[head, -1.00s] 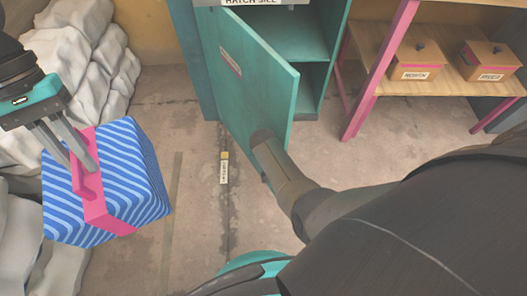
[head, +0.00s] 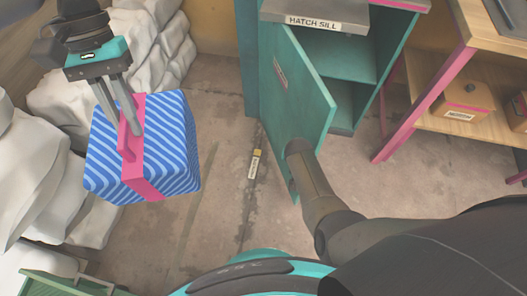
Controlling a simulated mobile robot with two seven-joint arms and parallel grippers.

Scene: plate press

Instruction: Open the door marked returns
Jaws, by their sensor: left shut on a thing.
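A teal door (head: 303,100) stands ajar on a teal cabinet (head: 352,75), with bare shelves showing inside. A small pink-edged label (head: 280,72) is on the door; its words are too small to read. My left gripper (head: 124,132) is shut on the pink handle of a blue striped box (head: 166,145) with a pink band, held up at the left, apart from the door. My right arm comes in from the lower right, and its visible end overlaps the door's lower free edge. I cannot tell if they touch. My right gripper does not show.
A grey ledge marked HATCH SILL (head: 314,20) juts above the door. A wooden shelf unit (head: 470,125) with pink posts holds brown boxes at the right. A small tag (head: 254,165) lies on the open floor.

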